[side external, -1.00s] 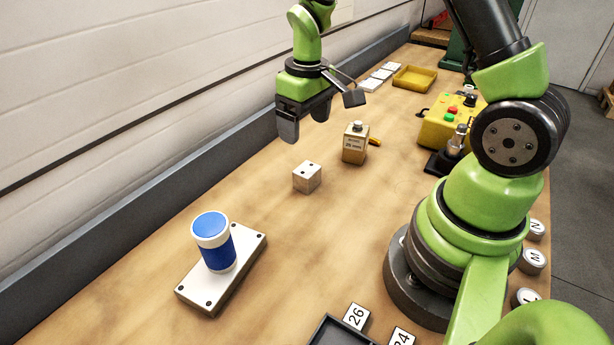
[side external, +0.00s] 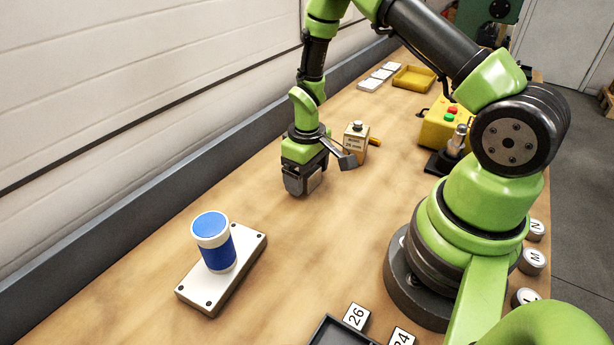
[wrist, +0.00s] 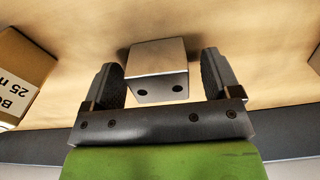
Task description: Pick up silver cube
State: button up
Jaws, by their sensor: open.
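The silver cube (wrist: 157,62) shows in the wrist view, with two dark holes on its near face. It stands on the wooden table between the two fingers of my gripper (wrist: 162,78). The fingers are apart, with a gap on each side of the cube. In the side external view my gripper (side external: 305,183) is low over the table, and its fingers hide much of the cube (side external: 315,182).
A box labelled 25 mm (side external: 355,142) stands close behind my gripper, and also shows in the wrist view (wrist: 22,72). A blue and white cylinder (side external: 214,241) stands on a white plate (side external: 244,270) in front. A yellow button box (side external: 440,125) is to the right.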

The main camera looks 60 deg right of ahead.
jog(key=c, duration=1.1)
jog(key=shift+c, duration=0.2)
jog(key=shift+r, duration=0.1)
